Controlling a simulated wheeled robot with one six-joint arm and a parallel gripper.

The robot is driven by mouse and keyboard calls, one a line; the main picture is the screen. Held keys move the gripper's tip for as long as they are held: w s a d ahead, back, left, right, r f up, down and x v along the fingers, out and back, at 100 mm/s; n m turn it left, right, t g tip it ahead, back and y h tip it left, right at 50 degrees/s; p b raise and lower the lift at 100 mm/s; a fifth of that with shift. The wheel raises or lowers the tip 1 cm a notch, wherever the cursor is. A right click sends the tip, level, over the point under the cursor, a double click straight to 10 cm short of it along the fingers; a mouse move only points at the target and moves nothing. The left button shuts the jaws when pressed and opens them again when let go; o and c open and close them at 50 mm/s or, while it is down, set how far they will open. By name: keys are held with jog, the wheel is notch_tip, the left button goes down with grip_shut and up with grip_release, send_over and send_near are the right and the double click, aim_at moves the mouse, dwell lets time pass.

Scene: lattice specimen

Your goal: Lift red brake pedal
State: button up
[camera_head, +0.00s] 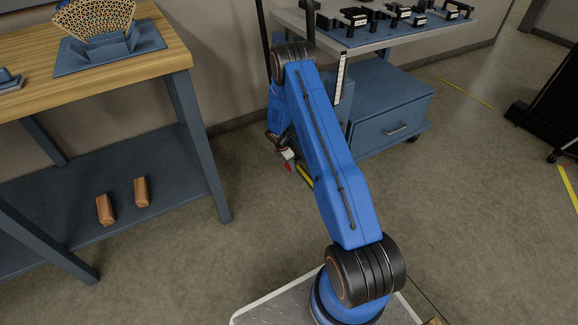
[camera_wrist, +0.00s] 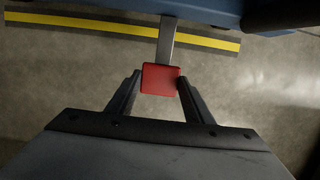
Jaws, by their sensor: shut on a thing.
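The red brake pedal (camera_wrist: 160,79) is a small red square pad on a grey metal lever (camera_wrist: 167,40) in the wrist view. The lever runs up to the blue underside of the cart. My gripper (camera_wrist: 158,84) has its two dark fingers on either side of the pad, shut on it. In the head view a small bit of the red pedal (camera_head: 287,167) shows low by the cart, beside my gripper (camera_head: 285,158). My arm hides much of the area around it.
The blue cart (camera_head: 385,105) with a drawer stands behind my arm, with black parts on its top. A workbench (camera_head: 150,60) stands at left, with two wooden blocks (camera_head: 141,191) on its lower shelf. Yellow-black floor tape (camera_wrist: 120,28) runs near the pedal.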

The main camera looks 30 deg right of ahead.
jog(key=shift+s+d+r+y, duration=0.1)
jog(key=shift+d+r+y, duration=0.1)
jog(key=shift+r+y, duration=0.45)
jog(key=shift+s+d+r+y, duration=0.1)
jog(key=shift+d+r+y, duration=0.1)
jog(key=shift+r+y, duration=0.45)
jog(key=shift+f, duration=0.1)
jog(key=o, duration=1.5)
jog(key=shift+w, duration=0.1)
jog(key=shift+w+r, duration=0.1)
jog(key=shift+r, duration=0.35)
notch_tip(320, 180, up, 11)
jog(key=shift+d+r, duration=0.1)
